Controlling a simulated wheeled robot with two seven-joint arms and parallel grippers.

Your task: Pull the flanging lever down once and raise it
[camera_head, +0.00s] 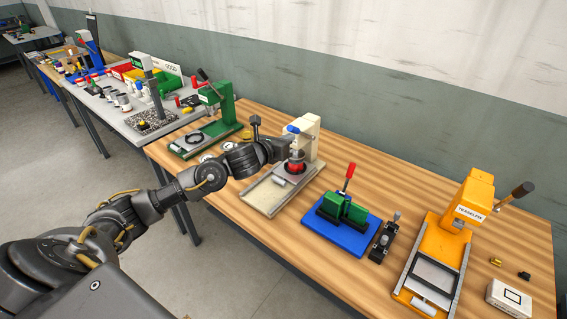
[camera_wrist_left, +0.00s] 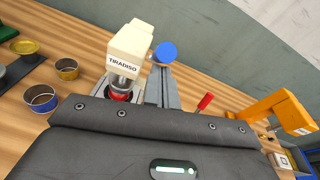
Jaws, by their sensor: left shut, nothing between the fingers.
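A cream press (camera_head: 307,136) labelled TIRADISO stands near the middle of the wooden bench, with a red part (camera_head: 296,165) under its head. A blue round knob (camera_head: 292,129) sits at its head; it also shows in the left wrist view (camera_wrist_left: 164,52). Most of the lever under this knob is hidden. My left gripper (camera_head: 285,149) is shut and empty, beside the cream press and a little below the knob. In the left wrist view its grey fingers (camera_wrist_left: 161,85) reach toward the knob; I cannot tell whether they touch it. My right gripper is out of view.
A green press (camera_head: 221,102) stands to the left. A blue base (camera_head: 336,235) with green blocks and a red-handled lever (camera_head: 349,172) is to the right, then a yellow press (camera_head: 470,200). Small tins (camera_wrist_left: 41,98) lie left of the cream press. A wall runs behind.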

